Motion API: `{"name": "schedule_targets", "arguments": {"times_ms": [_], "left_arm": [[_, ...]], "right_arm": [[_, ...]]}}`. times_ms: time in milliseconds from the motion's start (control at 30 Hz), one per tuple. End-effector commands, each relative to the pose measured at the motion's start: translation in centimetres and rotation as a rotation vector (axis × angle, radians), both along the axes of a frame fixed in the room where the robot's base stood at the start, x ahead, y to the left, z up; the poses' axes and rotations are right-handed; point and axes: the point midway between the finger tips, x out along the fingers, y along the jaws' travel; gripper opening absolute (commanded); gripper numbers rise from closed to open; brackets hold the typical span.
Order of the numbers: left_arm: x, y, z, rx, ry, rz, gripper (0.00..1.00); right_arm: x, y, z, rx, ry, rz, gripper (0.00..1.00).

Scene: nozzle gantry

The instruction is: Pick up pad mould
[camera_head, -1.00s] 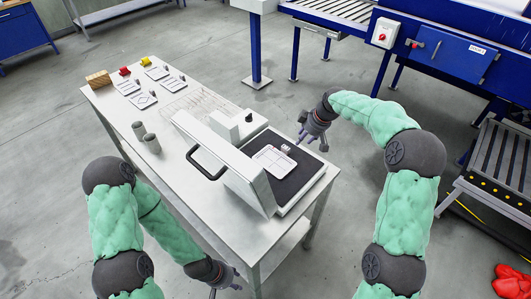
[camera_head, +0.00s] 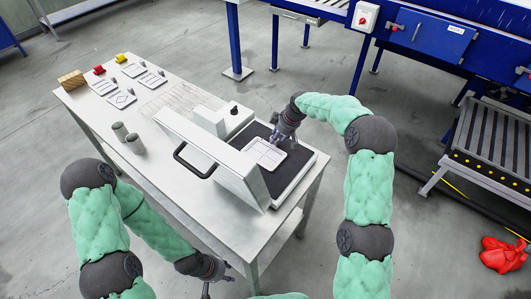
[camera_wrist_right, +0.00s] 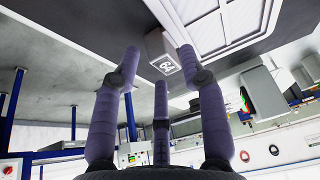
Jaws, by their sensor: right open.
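The pad mould appears to be the small grey block (camera_wrist_right: 160,48) with a white printed label, seen in the right wrist view beside a white framed sheet (camera_wrist_right: 225,25). In the head view the sheet (camera_head: 265,154) lies on the dark bed of the press, and my right gripper mostly hides the block. My right gripper (camera_head: 284,140) is open, its fingers pointing down at the sheet's far right corner. In the wrist view its fingertips are spread around the block; contact cannot be told. My left gripper (camera_head: 217,277) is open and empty, low beside the table's front edge.
The press's raised lid (camera_head: 215,150) with a black handle (camera_head: 188,165) stands left of the bed. Two grey cylinders (camera_head: 127,137), a wire rack (camera_head: 168,103) and several cards with small blocks are farther left. A blue conveyor frame (camera_head: 430,35) stands behind.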

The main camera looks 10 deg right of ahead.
Motion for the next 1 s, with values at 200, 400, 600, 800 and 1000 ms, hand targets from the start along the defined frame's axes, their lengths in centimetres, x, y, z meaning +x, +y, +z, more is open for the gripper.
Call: {"name": "schedule_targets", "arguments": {"times_ms": [200,400,600,800,1000], "left_arm": [[0.01,0.0,-0.24,0.0,0.0,0.0,0.4],[0.01,0.0,-0.21,0.0,0.0,0.0,0.4],[0.01,0.0,-0.21,0.0,0.0,0.0,0.4],[0.01,0.0,-0.21,0.0,0.0,0.0,0.4],[0.01,0.01,-0.14,0.0,0.0,0.0,0.4]], "right_arm": [[0.53,0.48,-1.62,0.0,-0.001,0.0,0.42],[0.56,0.49,-1.62,0.0,-0.001,0.0,0.42],[0.55,0.5,-1.61,0.0,-0.001,0.0,0.0],[0.61,0.49,-1.5,0.001,-0.003,-0.001,0.0],[0.62,0.49,-1.11,0.0,-0.004,-0.001,0.0]]}}
